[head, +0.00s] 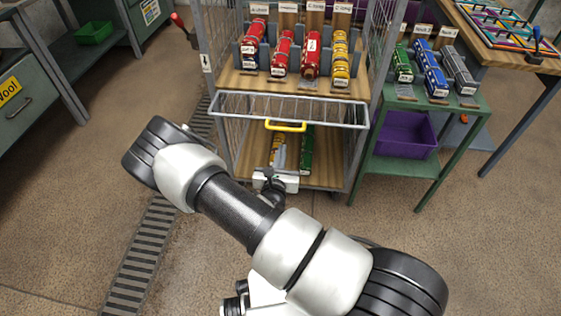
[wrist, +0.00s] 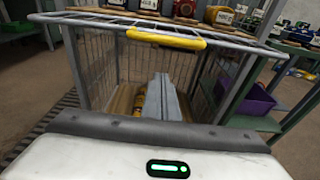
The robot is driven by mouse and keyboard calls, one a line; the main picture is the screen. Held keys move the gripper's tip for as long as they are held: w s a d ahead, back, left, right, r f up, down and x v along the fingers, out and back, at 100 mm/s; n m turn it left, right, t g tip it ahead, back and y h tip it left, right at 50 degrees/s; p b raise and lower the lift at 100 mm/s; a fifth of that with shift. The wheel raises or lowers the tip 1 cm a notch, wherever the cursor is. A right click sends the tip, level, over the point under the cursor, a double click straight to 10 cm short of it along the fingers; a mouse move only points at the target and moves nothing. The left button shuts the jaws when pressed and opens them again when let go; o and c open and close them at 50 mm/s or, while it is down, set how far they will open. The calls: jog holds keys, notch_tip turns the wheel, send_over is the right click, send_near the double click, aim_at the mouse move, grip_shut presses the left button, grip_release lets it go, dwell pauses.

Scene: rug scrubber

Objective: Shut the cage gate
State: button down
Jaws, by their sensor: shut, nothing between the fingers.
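The cage gate (head: 345,112) is a grey wire-mesh panel on the front of the cage. It juts outward toward me at mid height, so the lower compartment front is open. Its yellow handle (head: 286,126) is on the near edge and shows at the top of the wrist view (wrist: 167,38). My gripper (wrist: 162,84) is shut and empty, pointing into the lower compartment, below the handle and apart from it. In the head view my white hand shows low before the compartment; the fingertips are hard to make out.
The lower shelf (head: 250,174) holds yellow and green toy vehicles. The upper shelf (head: 235,79) holds several red and yellow ones. A green side stand (head: 440,152) with a purple bin (head: 405,134) stands close on the right. The floor on the left is clear around a drain grate (head: 141,245).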

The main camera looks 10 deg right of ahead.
jog(key=w+r, duration=0.1)
jog(key=w+d+r+b, duration=0.1)
jog(key=w+r, duration=0.1)
jog(key=shift+r, duration=0.25)
jog(key=shift+r, duration=0.15)
dwell(0.4)
